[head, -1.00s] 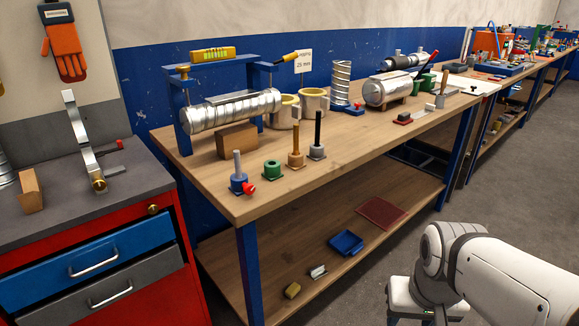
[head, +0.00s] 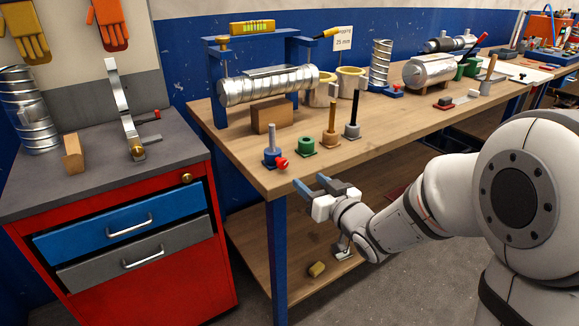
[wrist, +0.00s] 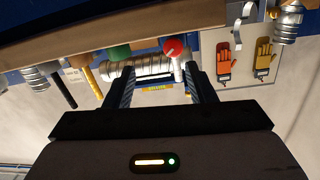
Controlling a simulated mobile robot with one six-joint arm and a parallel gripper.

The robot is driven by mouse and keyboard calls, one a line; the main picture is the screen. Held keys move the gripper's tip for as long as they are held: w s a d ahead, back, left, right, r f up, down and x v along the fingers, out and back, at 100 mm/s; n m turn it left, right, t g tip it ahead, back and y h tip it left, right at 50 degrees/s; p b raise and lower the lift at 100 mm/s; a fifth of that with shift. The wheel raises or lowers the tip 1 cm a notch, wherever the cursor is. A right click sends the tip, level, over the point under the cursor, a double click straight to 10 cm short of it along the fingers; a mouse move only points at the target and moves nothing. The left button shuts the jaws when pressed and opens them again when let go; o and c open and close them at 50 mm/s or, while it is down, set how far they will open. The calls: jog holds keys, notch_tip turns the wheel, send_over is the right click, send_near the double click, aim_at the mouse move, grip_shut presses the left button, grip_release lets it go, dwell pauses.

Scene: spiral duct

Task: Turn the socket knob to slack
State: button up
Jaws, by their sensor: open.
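A blue socket (head: 271,159) stands near the front left corner of the wooden bench, with a grey rod upright in it. Its red knob (head: 282,163) sticks out at the lower right side. In the wrist view, which is upside down, the red knob (wrist: 173,46) shows near the top, just beyond my fingertips and nearer the right one. My gripper (head: 310,182) is open and empty at the bench's front edge, right of the knob and apart from it. Its two fingers (wrist: 159,69) also show apart in the wrist view.
A green ring socket (head: 305,146) and posts with a tan rod (head: 332,120) and a black rod (head: 354,115) stand to the right. A wooden block (head: 272,115) and a spiral duct (head: 268,85) lie behind. A red cabinet (head: 145,275) stands left.

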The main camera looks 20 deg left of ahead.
aim_at(284, 164)
jog(key=shift+y, duration=0.5)
jog(key=x, duration=0.5)
jog(key=s+a+x, duration=0.1)
jog(key=x, duration=0.2)
jog(key=shift+a+r, duration=0.15)
